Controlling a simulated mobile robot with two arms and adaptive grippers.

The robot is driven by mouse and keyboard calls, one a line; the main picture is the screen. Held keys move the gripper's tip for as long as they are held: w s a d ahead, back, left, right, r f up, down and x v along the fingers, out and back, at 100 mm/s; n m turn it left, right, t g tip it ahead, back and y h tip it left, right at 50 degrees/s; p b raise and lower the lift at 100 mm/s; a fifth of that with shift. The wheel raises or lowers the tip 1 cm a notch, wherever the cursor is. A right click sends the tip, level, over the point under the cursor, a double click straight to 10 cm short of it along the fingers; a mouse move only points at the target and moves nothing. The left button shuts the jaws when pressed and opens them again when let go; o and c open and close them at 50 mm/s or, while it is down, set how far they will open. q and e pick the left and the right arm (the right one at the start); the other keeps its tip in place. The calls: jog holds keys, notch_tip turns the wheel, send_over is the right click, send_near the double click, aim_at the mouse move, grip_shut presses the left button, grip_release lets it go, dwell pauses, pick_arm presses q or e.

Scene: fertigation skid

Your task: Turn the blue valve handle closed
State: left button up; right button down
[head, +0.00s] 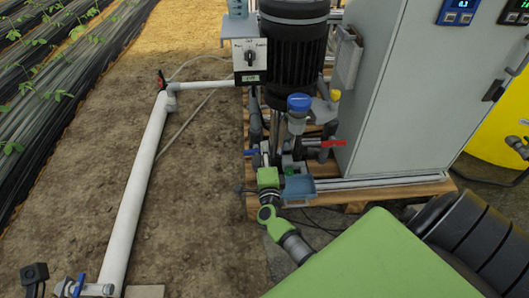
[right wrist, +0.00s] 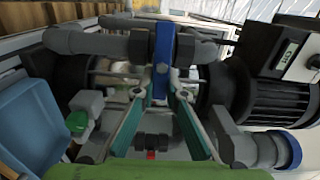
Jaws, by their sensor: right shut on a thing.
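The blue valve handle (right wrist: 163,58) is upright in the right wrist view, crossing in front of a grey horizontal pipe (right wrist: 95,43). In the head view its blue end (head: 250,152) shows low on the skid, left of the pump. My right gripper (right wrist: 162,92) has its two teal-edged fingers drawn together at the lower end of the handle, shut on it. In the head view this gripper (head: 266,160) is small and partly hidden among the pipes. My left gripper is not in view.
A red handle (head: 333,143) sits to the right, near the grey cabinet (head: 400,90). A blue tray-like part (head: 298,187) is close beside my right wrist. The black pump motor (head: 293,50) stands above. Bare soil (head: 195,190) lies open to the left.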

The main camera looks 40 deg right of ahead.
jog(key=shift+f+m, duration=0.15)
jog(key=shift+m, duration=0.15)
jog(key=c, duration=2)
grip_release()
jog(key=shift+c, duration=0.2)
jog(key=v, duration=1.2)
jog(key=shift+s, duration=0.1)
